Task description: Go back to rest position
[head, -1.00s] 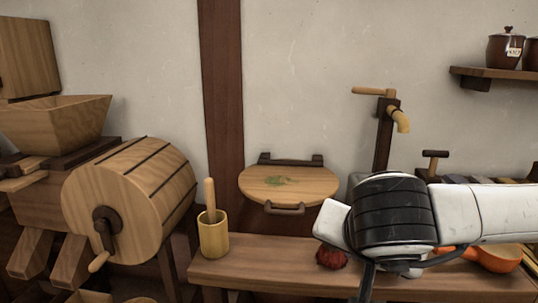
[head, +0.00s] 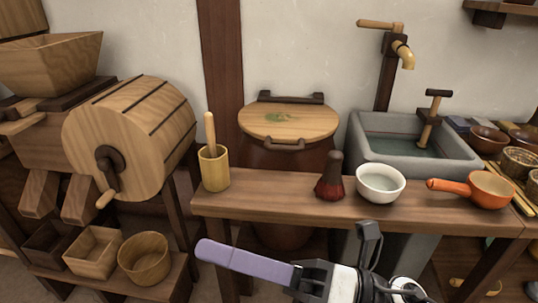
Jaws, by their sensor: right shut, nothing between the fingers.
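My right gripper (head: 212,250) is low in front of the wooden bench (head: 270,194), with its purple finger pointing left. It looks shut and holds nothing. My left gripper is not in view. On the bench stand a wooden cup (head: 214,172) with a stick in it, a dark red whisk-like tool (head: 329,182), a white bowl (head: 380,187) and an orange pan (head: 480,188). My right gripper is apart from all of them.
A wooden drum with a crank (head: 130,135) stands at left, above small wooden boxes (head: 93,252). A lidded barrel (head: 290,122) and a grey sink (head: 415,160) with a tap stand behind the bench. More bowls (head: 488,138) sit at right.

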